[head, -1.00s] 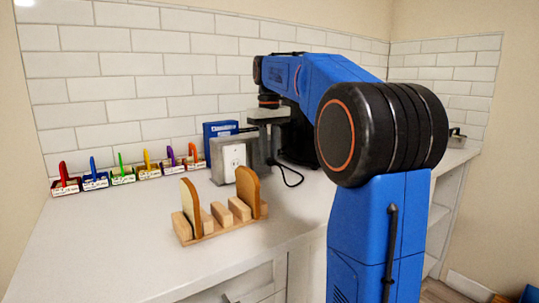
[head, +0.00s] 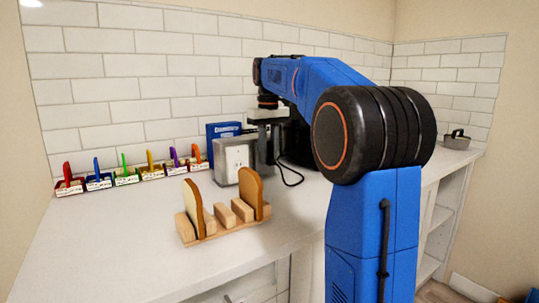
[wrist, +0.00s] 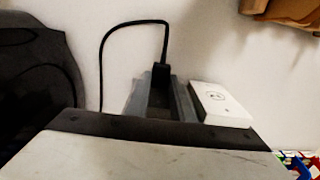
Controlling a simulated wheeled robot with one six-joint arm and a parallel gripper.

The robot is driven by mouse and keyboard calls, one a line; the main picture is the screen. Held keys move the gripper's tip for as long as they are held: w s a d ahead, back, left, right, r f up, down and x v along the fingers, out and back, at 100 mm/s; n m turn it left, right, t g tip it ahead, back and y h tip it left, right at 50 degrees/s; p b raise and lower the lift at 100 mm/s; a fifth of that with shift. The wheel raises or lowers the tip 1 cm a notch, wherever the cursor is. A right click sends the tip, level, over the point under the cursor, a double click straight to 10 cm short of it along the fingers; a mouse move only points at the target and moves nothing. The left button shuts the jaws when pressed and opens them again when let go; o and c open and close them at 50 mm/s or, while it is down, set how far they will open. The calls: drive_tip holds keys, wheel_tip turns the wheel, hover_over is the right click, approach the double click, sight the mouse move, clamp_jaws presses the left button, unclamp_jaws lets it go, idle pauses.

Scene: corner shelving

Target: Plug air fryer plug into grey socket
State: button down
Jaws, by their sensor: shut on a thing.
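A white outlet plate (wrist: 222,104) shows right of my fingers in the wrist view. My gripper (head: 268,160) points down just right of the socket box; its fingers (wrist: 160,105) are shut on the black plug (wrist: 160,76). A black cable (wrist: 104,50) arcs from the plug to the left. The black air fryer (head: 298,145) is partly hidden behind my arm; a dark shape (wrist: 35,70) at the wrist view's left appears to be it. Plug prongs are hidden.
A wooden rack (head: 226,222) with two bread slices stands in front of the socket. A blue box (head: 222,130) is behind it. Several coloured holders (head: 124,177) line the wall to the left. A pot (head: 456,140) is at far right. The left front counter is clear.

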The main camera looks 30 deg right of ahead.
drive_tip(key=shift+w, duration=0.15)
drive_tip(key=c, duration=1.5)
unclamp_jaws()
drive_tip(key=shift+o, duration=0.2)
drive_tip(key=shift+r, duration=0.1)
wheel_tip(320, 180, up, 12)
